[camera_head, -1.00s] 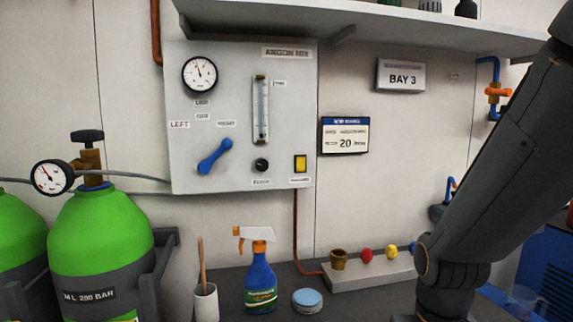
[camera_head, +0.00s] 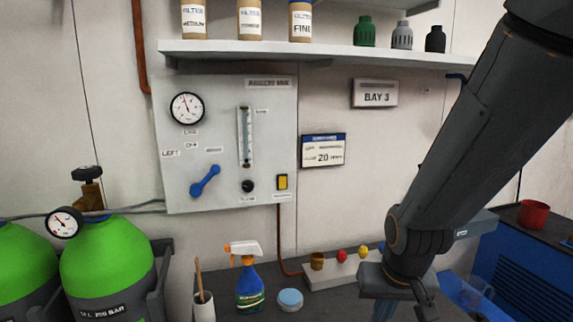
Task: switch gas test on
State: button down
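A grey gas panel (camera_head: 225,195) is fixed to the wall left of centre. The panel also carries a round gauge (camera_head: 187,108), a flow tube (camera_head: 245,137), a black knob (camera_head: 248,186) and a blue lever (camera_head: 205,181) tilted up to the right. My arm comes down at the right, apart from the panel. I cannot make out my gripper's fingers.
A shelf (camera_head: 330,55) with bottles and caps runs above the panel. On the bench below stand a spray bottle (camera_head: 249,285), a blue-lidded tin (camera_head: 290,300), a brush cup (camera_head: 203,306) and a block with coloured knobs (camera_head: 325,279). Green cylinders (camera_head: 108,258) stand left.

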jog(key=w+a+r+m+t+y+p, duration=0.1)
jog(key=w+a+r+m+t+p, duration=0.2)
jog(key=w, duration=0.4)
jog(key=w+a+r+m+t+y, duration=0.1)
jog(key=w+a+r+m+t, duration=0.35)
jog(key=w, duration=0.25)
jog(key=w+a+r+m+t+y, duration=0.2)
jog(key=a+r+m+t+y, duration=0.1)
jog(key=a+r+m+t, duration=0.3)
jog(key=shift+a+r+t, duration=0.9)
jog(key=shift+a+t, duration=0.05)
jog(key=shift+a, duration=0.1)
jog(key=shift+w+b, duration=0.15)
jog(key=shift+b, duration=0.15)
jog(key=w+b, duration=0.1)
jog(key=b, duration=0.4)
jog(key=shift+w+a, duration=0.2)
jog(key=b, duration=0.4)
jog(key=shift+w+a+b, duration=0.1)
jog(key=shift+w+b, duration=0.2)
jog(key=shift+w, duration=0.05)
